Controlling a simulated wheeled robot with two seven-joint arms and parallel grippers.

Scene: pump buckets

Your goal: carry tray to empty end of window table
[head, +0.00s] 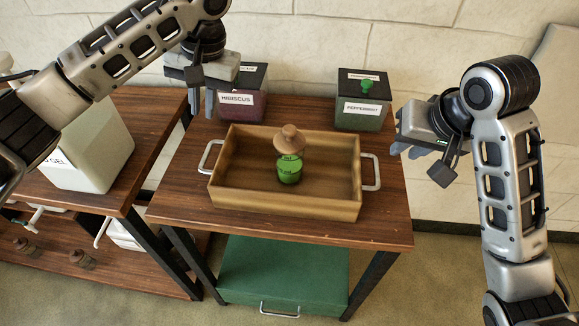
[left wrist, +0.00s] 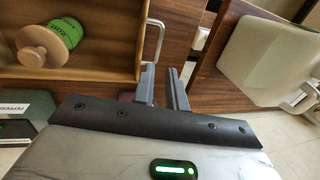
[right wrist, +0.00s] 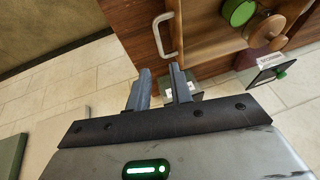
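The wooden tray (head: 230,188) sits on the small wooden table (head: 180,205), with a metal handle at each end. A green container with a wooden pump top (head: 289,165) stands inside it. My left gripper (head: 208,105) is above the table, behind the tray's left handle (head: 210,157); in the left wrist view its fingers (left wrist: 163,85) are apart, close to that handle, with nothing between them. My right gripper (head: 400,150) is right of the table, apart from the right handle (head: 371,172); in the right wrist view its fingers (right wrist: 160,85) are apart and empty.
A box labelled HIBISCUS (head: 240,105) and one labelled PEPPERMINT (head: 362,108) stand at the table's back. A second table (head: 150,110) on the left holds a large pale container (head: 95,150). A green drawer box (head: 283,270) is below the tray's table.

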